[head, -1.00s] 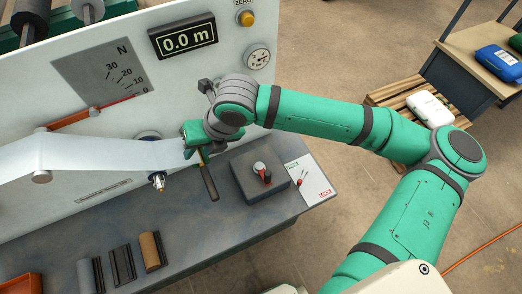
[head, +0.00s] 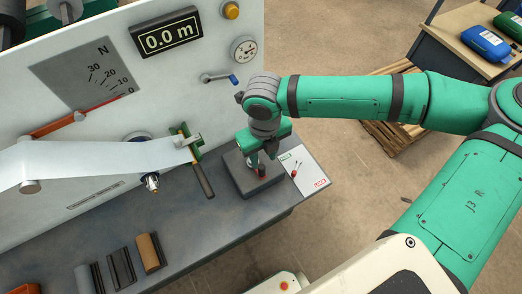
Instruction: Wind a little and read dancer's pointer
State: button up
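The dancer's red arm (head: 75,117) lies along the lower edge of the grey N scale (head: 82,72), its tip near the 0 mark. The length display (head: 166,38) reads 0.0 m. A pale film web (head: 95,158) runs from the left to a clamp with a dark handle (head: 203,180). My gripper (head: 262,160) points down over the dark control box (head: 240,180), right at its red knob (head: 262,171). The fingers are small and partly hidden, so I cannot tell whether they are open, shut or touching the knob.
A round gauge (head: 244,48) and a blue-handled lever (head: 221,78) sit on the panel. A card with green and red labels (head: 308,175) lies right of the box. Several dark and brown blocks (head: 150,252) lie at the bench front. The bench between them and the box is clear.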

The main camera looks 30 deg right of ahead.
aim_at(262, 166)
jog(key=f, duration=0.6)
jog(key=shift+w+a, duration=0.1)
jog(key=shift+a, duration=0.15)
jog(key=shift+w+d+f, duration=0.1)
jog(key=shift+w, duration=0.05)
